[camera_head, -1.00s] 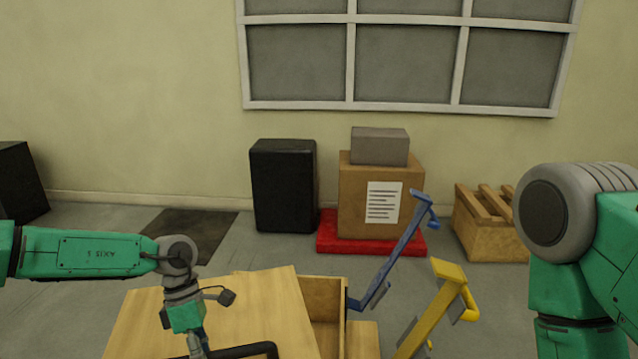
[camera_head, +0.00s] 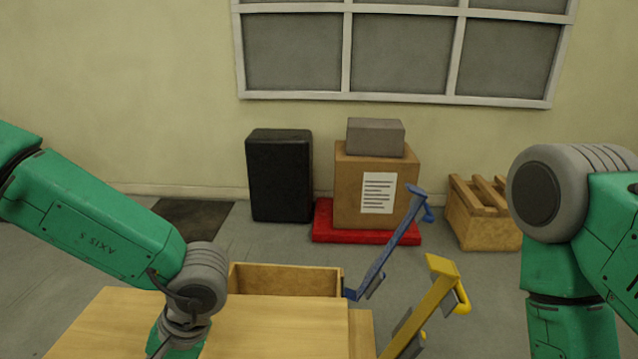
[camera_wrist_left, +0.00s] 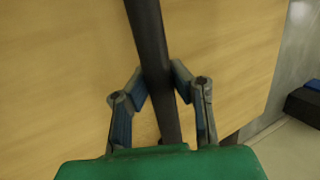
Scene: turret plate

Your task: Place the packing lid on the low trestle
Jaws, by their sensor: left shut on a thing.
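The packing lid (camera_head: 265,332) is a pale wooden panel at the bottom of the head view. It lies in front of an open wooden box (camera_head: 285,279), whose far inside wall shows. In the left wrist view the lid (camera_wrist_left: 60,80) fills most of the picture, with a dark bar handle (camera_wrist_left: 146,30) across it. My left gripper (camera_wrist_left: 160,82) is shut on this handle, its fingers on both sides of the bar. The head view hides this grip below its edge. My right gripper is out of view. I cannot tell for sure which thing is the low trestle.
A blue bracket-like frame (camera_head: 385,255) and a yellow one (camera_head: 430,305) stand right of the box. Behind are a black case (camera_head: 280,175), a carton (camera_head: 350,190) on a red base (camera_head: 323,225), and a slatted wooden crate (camera_head: 475,220). Grey floor lies between.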

